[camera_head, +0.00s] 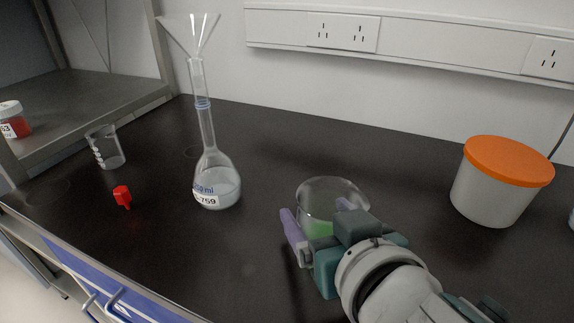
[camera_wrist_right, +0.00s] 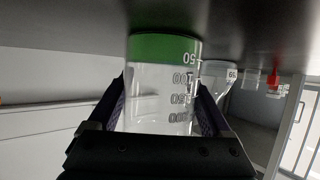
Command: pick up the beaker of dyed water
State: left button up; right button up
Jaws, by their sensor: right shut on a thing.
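The beaker of dyed water (camera_head: 332,192) is clear glass with a little green liquid at its bottom. My left gripper is not in view.
A volumetric flask (camera_head: 217,180) with a funnel (camera_head: 192,38) in its neck stands left of the beaker. Further left are a red stopper (camera_head: 122,196) and an empty small beaker (camera_head: 106,148). An orange-lidded tub (camera_head: 497,188) stands right. A red-filled jar (camera_head: 14,122) sits on the shelf.

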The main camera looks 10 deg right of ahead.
jog(key=c, duration=0.6)
jog(key=shift+r, duration=0.1)
